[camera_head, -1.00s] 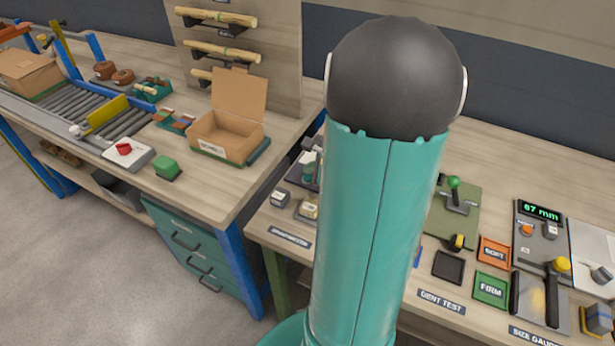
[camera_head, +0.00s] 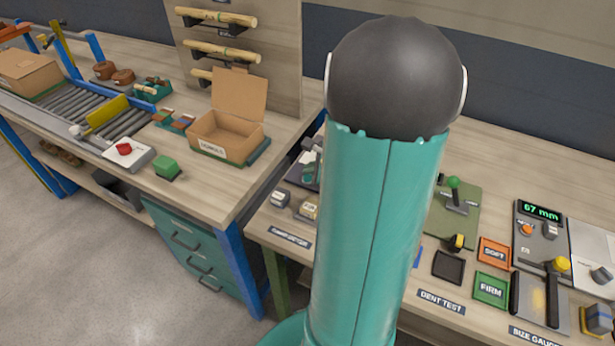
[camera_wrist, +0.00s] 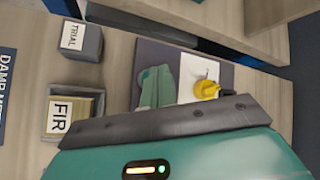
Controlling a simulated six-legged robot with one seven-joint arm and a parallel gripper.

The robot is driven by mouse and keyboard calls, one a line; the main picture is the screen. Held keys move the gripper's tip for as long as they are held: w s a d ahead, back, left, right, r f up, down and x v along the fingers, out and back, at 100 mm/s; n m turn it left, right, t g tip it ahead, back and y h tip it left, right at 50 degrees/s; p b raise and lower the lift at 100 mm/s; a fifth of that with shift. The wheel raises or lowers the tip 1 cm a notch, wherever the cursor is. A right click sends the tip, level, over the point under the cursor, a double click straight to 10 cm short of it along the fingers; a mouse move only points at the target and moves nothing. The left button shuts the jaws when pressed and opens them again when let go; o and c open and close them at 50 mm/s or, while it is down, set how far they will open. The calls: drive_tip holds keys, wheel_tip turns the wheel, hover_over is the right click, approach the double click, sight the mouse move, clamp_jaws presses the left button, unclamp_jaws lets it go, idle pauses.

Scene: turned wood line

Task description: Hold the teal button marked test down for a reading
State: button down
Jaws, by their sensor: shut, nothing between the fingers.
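A damp meter station shows in the wrist view as a dark plate (camera_wrist: 222,75) with a white dial face (camera_wrist: 190,72), a yellow round part (camera_wrist: 206,89) and a teal block (camera_wrist: 155,88). No test marking is readable on the teal block, so I cannot tell whether it is the button. My gripper (camera_wrist: 165,122) is shut and empty, with its dark edge across the front of the station, hiding its near part. Whether it touches the teal block cannot be told. In the head view my arm hides most of the station.
A grey block marked TRIAL (camera_wrist: 82,41) and a tray marked FIR (camera_wrist: 72,113) lie left of the station in the wrist view. The head view shows a dent test plate (camera_head: 452,215), a size gauge (camera_head: 540,235) and an open carton (camera_head: 226,135).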

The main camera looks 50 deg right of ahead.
drive_tip(key=shift+f, duration=0.1)
drive_tip(key=shift+f, duration=0.35)
drive_tip(key=shift+f, duration=0.35)
idle(1.6)
drive_tip(key=shift+r, duration=0.15)
idle(1.0)
drive_tip(key=shift+r, duration=0.65)
drive_tip(key=shift+r, duration=2.5)
drive_tip(key=shift+s, duration=0.1)
